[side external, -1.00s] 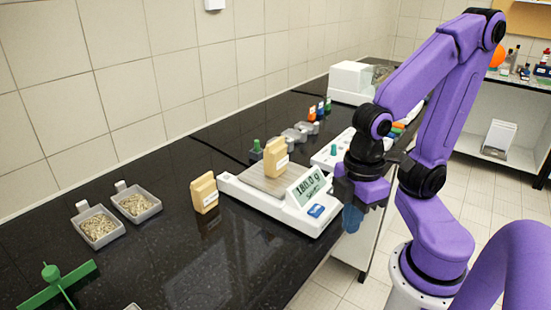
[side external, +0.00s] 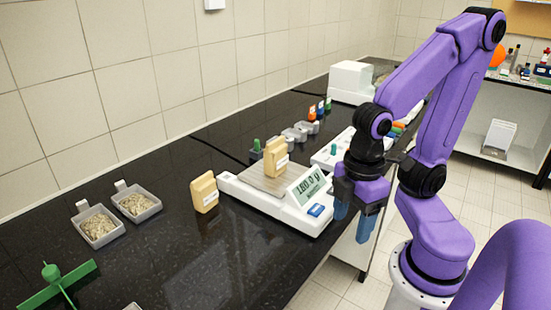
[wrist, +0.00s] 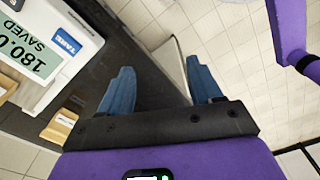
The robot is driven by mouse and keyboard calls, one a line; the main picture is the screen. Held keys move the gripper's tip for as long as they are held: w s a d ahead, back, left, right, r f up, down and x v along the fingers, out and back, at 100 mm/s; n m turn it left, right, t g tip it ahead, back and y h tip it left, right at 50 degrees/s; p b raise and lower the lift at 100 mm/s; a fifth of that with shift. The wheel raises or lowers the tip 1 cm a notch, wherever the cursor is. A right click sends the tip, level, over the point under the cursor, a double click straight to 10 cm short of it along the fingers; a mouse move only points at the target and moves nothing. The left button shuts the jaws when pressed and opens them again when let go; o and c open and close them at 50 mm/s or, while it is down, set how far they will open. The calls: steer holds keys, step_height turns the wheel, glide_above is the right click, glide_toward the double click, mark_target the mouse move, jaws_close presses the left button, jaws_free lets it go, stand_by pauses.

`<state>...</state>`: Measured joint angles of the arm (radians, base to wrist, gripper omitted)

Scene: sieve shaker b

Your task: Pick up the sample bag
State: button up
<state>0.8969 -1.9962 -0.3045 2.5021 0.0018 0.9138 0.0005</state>
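Two tan sample bags are in the side view; I cannot tell which one the task means. One bag (side external: 276,157) stands upright on the pan of the white scale (side external: 305,222). The other bag (side external: 204,192) stands on the black counter just left of the scale. In the wrist view, a tan bag (wrist: 60,125) is partly visible at lower left, beside the scale (wrist: 75,22). My gripper (side external: 353,224) hangs right of the scale, past the counter's front edge, clear of both bags. Its blue fingers are apart and empty, also in the wrist view (wrist: 160,66).
The scale display (side external: 307,187) reads about 180.0. Two grey trays of grain (side external: 98,226) (side external: 136,203) and a green stand (side external: 55,285) are at left. Small weights and bottles (side external: 300,134) stand behind the scale. The front counter is mostly bare.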

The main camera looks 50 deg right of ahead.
steer(key=shift+o, duration=0.2)
steer(key=shift+w, duration=0.1)
steer(key=n+h, duration=0.5)
steer(key=h, duration=0.9)
glide_toward(275, 158)
steer(key=x, duration=0.4)
steer(key=w+x, duration=0.1)
steer(key=x, duration=0.4)
steer(key=w+f+x, duration=0.1)
steer(key=x, duration=0.3)
steer(key=shift+d+f, duration=0.1)
steer(key=shift+d, duration=0.05)
steer(key=shift+c, duration=0.3)
steer(key=c, duration=1.2)
